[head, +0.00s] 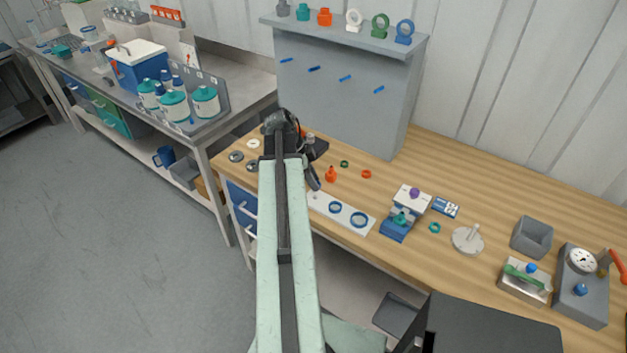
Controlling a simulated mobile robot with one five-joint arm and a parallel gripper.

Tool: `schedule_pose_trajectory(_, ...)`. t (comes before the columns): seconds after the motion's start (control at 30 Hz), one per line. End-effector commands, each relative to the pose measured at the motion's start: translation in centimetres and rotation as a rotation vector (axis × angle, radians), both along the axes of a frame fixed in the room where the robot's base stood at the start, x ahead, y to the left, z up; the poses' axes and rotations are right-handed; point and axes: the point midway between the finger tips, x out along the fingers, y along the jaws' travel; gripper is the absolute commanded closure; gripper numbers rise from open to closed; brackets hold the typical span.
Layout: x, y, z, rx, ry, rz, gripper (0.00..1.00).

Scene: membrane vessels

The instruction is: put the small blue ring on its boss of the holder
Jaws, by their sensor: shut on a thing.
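The holder (346,216) is a pale strip lying near the front edge of the wooden bench. Two blue rings, a middle-sized one (335,207) and a larger one (358,219), sit on it. My gripper (314,184) is shut, just above or beside the holder's left end. The small blue ring does not show apart from the gripper; it appears to be in the jaws, but it is too small and covered to make out. The small boss at the left end is not clear, and I cannot tell whether the gripper touches the holder.
An orange bottle-shaped piece (331,174), an orange ring (367,174) and a green ring (344,164) lie behind the holder. A blue-and-white device (398,224) stands to its right. A grey panel with a shelf (345,42) rises at the back.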

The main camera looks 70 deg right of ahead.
Motion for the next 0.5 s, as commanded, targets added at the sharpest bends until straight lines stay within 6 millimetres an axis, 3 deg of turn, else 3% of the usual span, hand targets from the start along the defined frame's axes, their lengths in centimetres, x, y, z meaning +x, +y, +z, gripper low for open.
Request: schedule_pose_trajectory(0.5, 0.1, 0.0, -3.8, 0.0, 0.0, 0.002, 1.0)
